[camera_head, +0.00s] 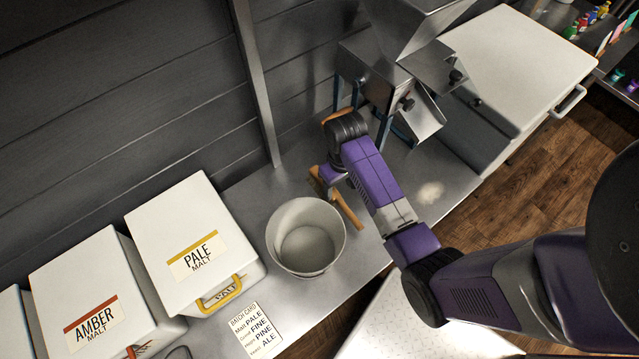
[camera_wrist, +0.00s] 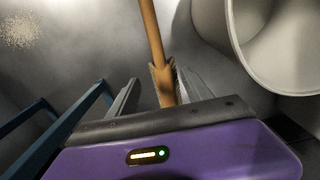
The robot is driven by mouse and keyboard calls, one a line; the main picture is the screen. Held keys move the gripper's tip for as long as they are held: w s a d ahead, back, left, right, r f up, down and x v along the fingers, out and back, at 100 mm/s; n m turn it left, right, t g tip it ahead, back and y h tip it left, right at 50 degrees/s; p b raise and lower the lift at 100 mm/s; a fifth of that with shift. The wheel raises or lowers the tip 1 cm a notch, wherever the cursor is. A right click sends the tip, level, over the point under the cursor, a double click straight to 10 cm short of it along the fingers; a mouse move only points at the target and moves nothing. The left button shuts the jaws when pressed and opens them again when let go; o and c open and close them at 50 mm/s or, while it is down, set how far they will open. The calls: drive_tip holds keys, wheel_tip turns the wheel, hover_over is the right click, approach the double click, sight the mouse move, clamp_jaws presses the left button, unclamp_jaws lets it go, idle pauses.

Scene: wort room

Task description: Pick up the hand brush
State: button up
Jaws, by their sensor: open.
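The hand brush (camera_head: 348,208) lies on the steel bench between the white bucket and the mill; its tan wooden handle points toward the bench's front edge. My gripper (camera_head: 324,180) is over its rear part, largely hidden by my arm in the head view. In the wrist view the brush (camera_wrist: 151,32) runs between the two grey fingers of my gripper (camera_wrist: 159,78). The fingers stand apart, one on each side, with a visible gap on the left. Whether the right finger touches it, I cannot tell. The brush's far end is hidden behind my gripper body.
A white bucket (camera_head: 306,237) stands close beside the brush, near the right finger in the wrist view. The steel mill (camera_head: 385,80) on blue legs stands behind. A pale grain pile (camera_head: 430,192) lies right. Malt bins (camera_head: 195,240) and a batch card (camera_head: 257,330) are left.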

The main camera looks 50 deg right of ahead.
sight(337, 197)
wheel_tip(337, 197, down, 8)
drive_tip(key=shift+w+a+r+b, duration=0.1)
drive_tip(key=shift+r+b, duration=0.05)
drive_tip(key=shift+b, duration=0.15)
clamp_jaws()
idle(0.3)
